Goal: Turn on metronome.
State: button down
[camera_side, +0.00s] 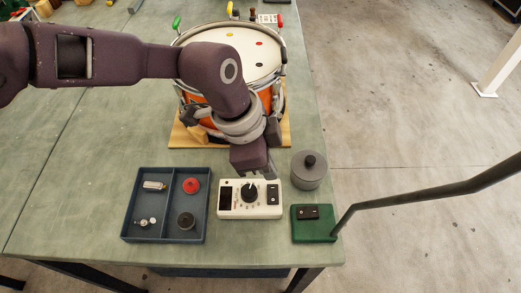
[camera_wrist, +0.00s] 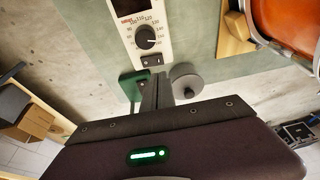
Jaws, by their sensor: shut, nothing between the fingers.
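The metronome (camera_side: 232,211) is a white box on the bench in front of the drum. It has a black dial (camera_side: 250,192), a dark panel on its left and a black switch (camera_side: 272,194) on its right. In the wrist view the metronome (camera_wrist: 170,22) shows its numbered dial (camera_wrist: 146,37) and, below that, the switch (camera_wrist: 152,61). My gripper (camera_side: 270,177) is shut and empty, pointing down at the back right of the metronome. In the wrist view its fingers (camera_wrist: 164,88) are close to the switch end; I cannot tell whether they touch it.
A grey lidded cylinder (camera_side: 309,174) stands right of the metronome, behind a green base (camera_side: 314,234) with a dark rod rising right. A blue divided tray (camera_side: 164,206) with small parts is at left. The orange drum (camera_side: 280,98) stands behind on a wooden board.

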aim_at(272, 187)
jog(key=shift+w+d+f, duration=0.1)
jog(key=shift+w+f, duration=0.05)
jog(key=shift+f, duration=1.15)
jog(key=shift+w+d+f, duration=0.1)
jog(key=shift+w+f, duration=0.05)
jog(key=shift+f, duration=1.15)
jog(key=shift+w+f, duration=0.1)
jog(key=shift+f, duration=0.2)
jog(key=shift+s+r, duration=0.3)
jog(key=shift+s, duration=0.5)
jog(key=w+d+v, duration=0.1)
jog(key=w+v, duration=0.2)
jog(key=v, duration=1)
jog(key=shift+r, duration=0.5)
